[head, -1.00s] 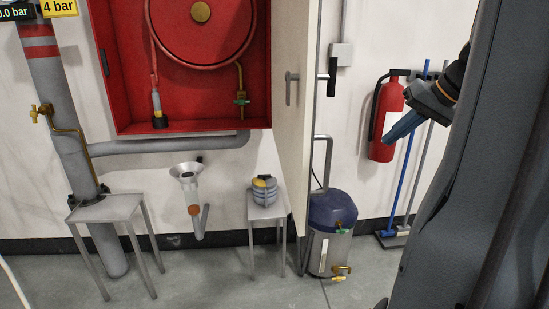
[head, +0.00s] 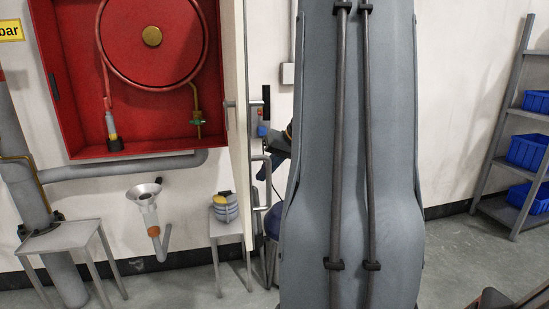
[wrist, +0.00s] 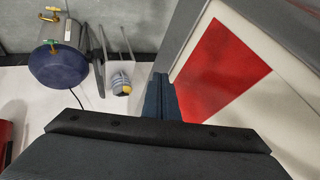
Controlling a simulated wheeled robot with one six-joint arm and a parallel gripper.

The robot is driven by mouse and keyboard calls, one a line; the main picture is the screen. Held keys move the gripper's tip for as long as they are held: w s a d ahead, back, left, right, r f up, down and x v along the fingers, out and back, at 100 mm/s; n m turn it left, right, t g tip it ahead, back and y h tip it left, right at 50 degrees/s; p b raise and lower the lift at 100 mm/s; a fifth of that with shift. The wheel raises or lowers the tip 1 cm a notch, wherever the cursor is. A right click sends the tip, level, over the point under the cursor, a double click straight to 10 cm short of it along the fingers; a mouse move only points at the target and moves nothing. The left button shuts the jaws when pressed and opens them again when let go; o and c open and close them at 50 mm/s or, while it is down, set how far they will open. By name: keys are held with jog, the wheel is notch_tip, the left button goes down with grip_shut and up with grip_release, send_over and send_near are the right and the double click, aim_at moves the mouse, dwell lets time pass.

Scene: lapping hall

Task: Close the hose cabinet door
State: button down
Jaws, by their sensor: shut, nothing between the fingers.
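The red hose cabinet (head: 75,100) is on the wall at the left of the head view, with its hose reel in plain sight. Its pale door (head: 239,60) stands wide open, nearly edge-on, at the cabinet's right side. A handle (head: 229,104) shows on it. In the wrist view a pale panel with a grey edge and red patch (wrist: 222,70), seemingly the door's outer face, fills the right. My gripper (wrist: 161,80) is shut and empty beside this panel; I cannot tell whether it touches. In the head view it is right of the door, partly hidden.
A stool with a ribbed grey item (head: 225,207) stands below the door. A blue-topped vessel (wrist: 60,65) is close to my gripper. A funnel (head: 145,193) and another stool (head: 62,238) are at left. Shelves with blue bins (head: 526,150) stand at right.

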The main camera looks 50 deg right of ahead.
jog(key=shift+w+a+r+p, duration=0.1)
jog(key=shift+w+a+p, duration=0.4)
jog(key=shift+a, duration=0.35)
jog(key=shift+w+a+p, duration=0.35)
jog(key=shift+w+a, duration=0.2)
jog(key=shift+a, duration=0.25)
jog(key=shift+a, duration=0.1)
